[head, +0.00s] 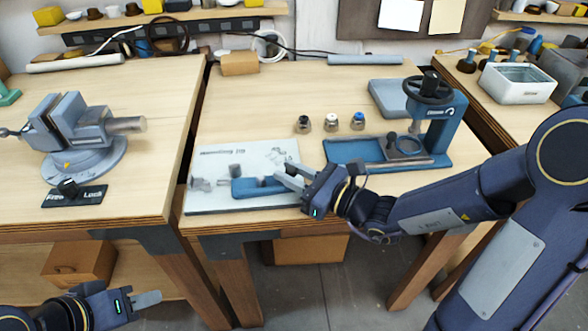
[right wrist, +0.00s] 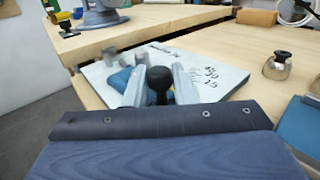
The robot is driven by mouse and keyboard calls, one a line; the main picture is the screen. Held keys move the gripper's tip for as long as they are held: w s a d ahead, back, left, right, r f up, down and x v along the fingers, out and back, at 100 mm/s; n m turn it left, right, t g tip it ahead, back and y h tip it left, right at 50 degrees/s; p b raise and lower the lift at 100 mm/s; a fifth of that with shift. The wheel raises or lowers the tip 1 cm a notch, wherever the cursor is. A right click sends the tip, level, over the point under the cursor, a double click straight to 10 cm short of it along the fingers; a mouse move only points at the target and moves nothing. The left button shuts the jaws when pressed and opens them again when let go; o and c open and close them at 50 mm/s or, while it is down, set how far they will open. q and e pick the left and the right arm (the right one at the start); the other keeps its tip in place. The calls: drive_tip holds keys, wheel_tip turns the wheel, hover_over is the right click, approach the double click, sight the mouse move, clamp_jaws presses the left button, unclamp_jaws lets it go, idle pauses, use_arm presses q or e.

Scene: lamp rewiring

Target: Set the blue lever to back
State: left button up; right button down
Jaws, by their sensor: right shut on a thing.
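A blue lever part (head: 252,188) lies on a white printed board (head: 215,160) at the front of the middle table. My right gripper (head: 282,178) reaches it from the right, low over the board. In the right wrist view, the gripper's two fingers (right wrist: 158,84) are closed on either side of a black ball knob (right wrist: 158,77), and the blue part (right wrist: 121,80) shows just behind them. In the head view my fingers hide the knob. My left gripper (head: 148,299) is low at the bottom left, away from the tables; its finger gap is not clear.
A grey vise (head: 80,135) and a black Free/Lock plate (head: 75,193) are on the left table. A blue press (head: 440,125) stands right of the board. A white bin (head: 517,83) is at the back right.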

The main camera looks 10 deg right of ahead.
drive_tip(key=shift+s+a, duration=0.25)
drive_tip(key=shift+s, duration=0.1)
drive_tip(key=c, duration=1.2)
unclamp_jaws()
drive_tip(key=shift+w, duration=0.1)
drive_tip(key=shift+c, duration=0.2)
drive_tip(key=shift+d, duration=0.15)
drive_tip(key=v, duration=0.7)
drive_tip(key=shift+s+d, duration=0.2)
drive_tip(key=shift+s, duration=0.05)
drive_tip(key=shift+r, duration=0.1)
